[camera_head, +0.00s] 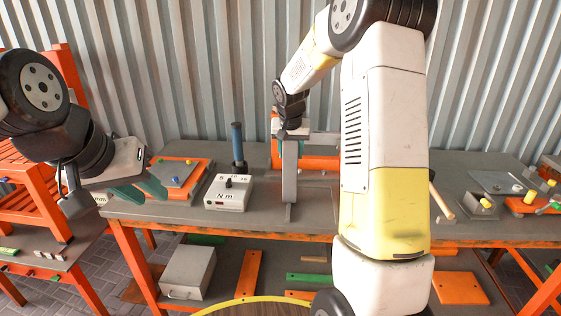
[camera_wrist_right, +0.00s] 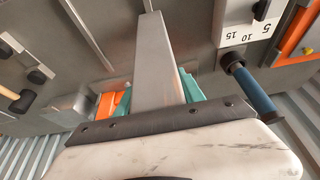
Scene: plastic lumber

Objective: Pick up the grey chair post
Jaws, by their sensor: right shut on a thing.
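The grey chair post (camera_head: 289,178) stands upright over the grey workbench in the head view, its lower end at or just above the bench top. My right gripper (camera_head: 291,136) is at its upper end. In the right wrist view the post (camera_wrist_right: 154,55) runs between the teal fingers of the right gripper (camera_wrist_right: 156,96), which are shut on it. My left gripper (camera_head: 141,190) hangs at the left end of the bench, empty, its teal fingers apart.
The grey workbench (camera_head: 258,215) carries a white control box (camera_head: 229,193) and a blue-handled tool (camera_head: 238,146) left of the post. An orange chair part (camera_head: 315,164) is behind it. An orange tray with a grey plate (camera_head: 178,174) is near my left gripper.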

